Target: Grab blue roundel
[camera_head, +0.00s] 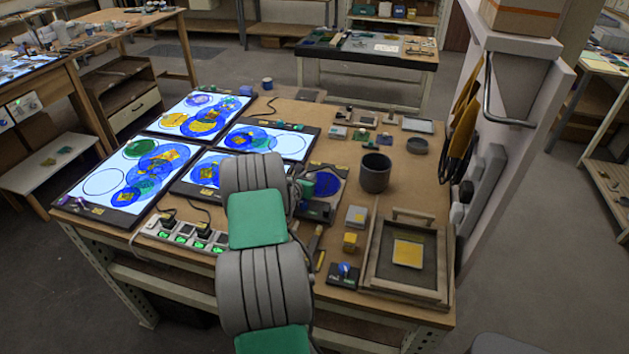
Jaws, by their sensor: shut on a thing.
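My arm reaches over the front of the workbench, and my gripper (309,190) is at its far end, partly hidden by the arm's grey and green links. The gripper is shut on a blue roundel (328,183), seen at the right of its fingers over a dark square plate. The exact contact is too small to make out. Other blue round pieces lie on the lit panels, one on the back right panel (250,139) and overlapping ones on the front left panel (148,178).
A dark cup (375,173) stands right of the gripper. A wooden tray (373,282) with a yellow sheet (408,253) lies at the front right. A power strip (180,234) with cables is at the front left. A pale post with hanging tools rises at the right edge.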

